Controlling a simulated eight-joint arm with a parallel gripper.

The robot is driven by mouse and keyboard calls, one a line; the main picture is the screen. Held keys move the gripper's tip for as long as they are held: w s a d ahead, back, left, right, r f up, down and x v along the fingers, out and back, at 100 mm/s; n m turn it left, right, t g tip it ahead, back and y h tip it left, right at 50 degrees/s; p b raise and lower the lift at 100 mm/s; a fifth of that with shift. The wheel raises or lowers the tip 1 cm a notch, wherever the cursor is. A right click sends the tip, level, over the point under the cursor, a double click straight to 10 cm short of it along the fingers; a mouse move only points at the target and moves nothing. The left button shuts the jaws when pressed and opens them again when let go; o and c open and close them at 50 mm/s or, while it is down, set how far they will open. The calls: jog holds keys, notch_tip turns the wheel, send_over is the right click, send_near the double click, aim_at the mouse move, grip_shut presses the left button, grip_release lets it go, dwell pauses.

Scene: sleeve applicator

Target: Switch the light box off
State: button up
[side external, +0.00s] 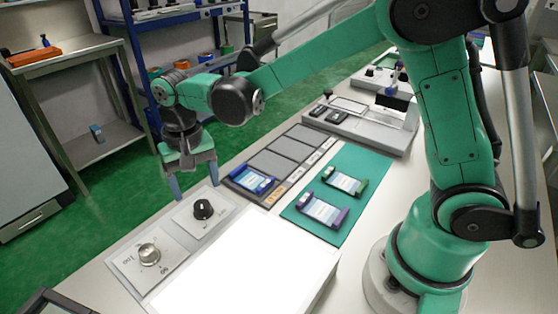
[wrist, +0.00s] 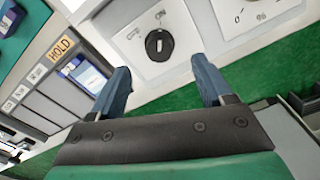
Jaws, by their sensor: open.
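The light box (side external: 245,262) has a bright white, glowing top at the front middle of the bench in the side view. Beside its far left edge, a pale control plate carries a black rotary knob (side external: 203,209). The knob also shows at the top centre of the wrist view (wrist: 159,45), with a white mark on its face and small symbols around it on the plate. My gripper (side external: 194,181) points down near the knob, on its far side and apart from it. Its blue fingers (wrist: 160,74) are open and empty, with the knob beyond the gap between them.
A second plate with a silver dial (side external: 149,254) lies nearer the camera. A tray (side external: 278,160) with a blue-framed piece and a green mat (side external: 350,205) with two framed pieces lie to the right. Green floor lies beyond the bench edge.

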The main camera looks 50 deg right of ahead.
aim_at(201, 204)
jog(key=shift+f, duration=2.4)
grip_shut()
